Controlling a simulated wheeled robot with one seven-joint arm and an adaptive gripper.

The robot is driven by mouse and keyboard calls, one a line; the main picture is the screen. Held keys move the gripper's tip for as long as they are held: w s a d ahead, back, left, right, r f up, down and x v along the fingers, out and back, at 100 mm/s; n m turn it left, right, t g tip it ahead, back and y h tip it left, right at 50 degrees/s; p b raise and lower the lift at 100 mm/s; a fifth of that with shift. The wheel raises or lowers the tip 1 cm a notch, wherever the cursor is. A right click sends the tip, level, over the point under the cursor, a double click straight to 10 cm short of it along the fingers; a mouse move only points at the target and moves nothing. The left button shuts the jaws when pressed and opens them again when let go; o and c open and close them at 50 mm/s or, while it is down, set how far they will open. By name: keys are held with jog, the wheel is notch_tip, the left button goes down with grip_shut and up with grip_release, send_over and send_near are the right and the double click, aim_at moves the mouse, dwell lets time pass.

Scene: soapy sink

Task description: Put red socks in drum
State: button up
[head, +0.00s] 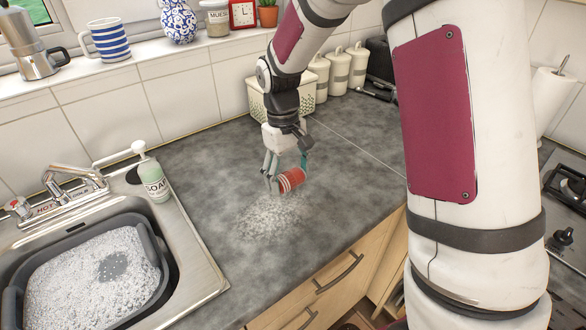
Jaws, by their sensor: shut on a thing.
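My gripper (285,174) points down over the grey counter (210,180). It is shut on a small red thing with pale bands (291,180), which may be the rolled red socks. The red thing is tilted, and I cannot tell whether it touches the counter. A patch of pale suds (270,218) lies on the counter just below and in front of it. No drum shows in this view.
A sink at the left holds a grey basin (153,241) full of suds. A soap bottle (154,182) stands beside the tap (62,190). A cream bin (258,98) and canisters (338,72) stand behind my gripper. A stove (565,190) is at the right.

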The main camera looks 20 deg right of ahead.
aim_at(294, 171)
jog(key=w+d, duration=0.2)
jog(key=w, duration=0.1)
jog(key=w+d, duration=0.1)
jog(key=w, duration=0.1)
jog(key=shift+w+d+f, duration=0.15)
jog(key=shift+d+f, duration=0.05)
jog(key=shift+f, duration=0.1)
jog(key=shift+f+p, duration=0.35)
jog(key=shift+f, duration=1.4)
jog(key=shift+f, duration=0.1)
jog(key=o, duration=1.1)
jog(key=shift+o, duration=0.2)
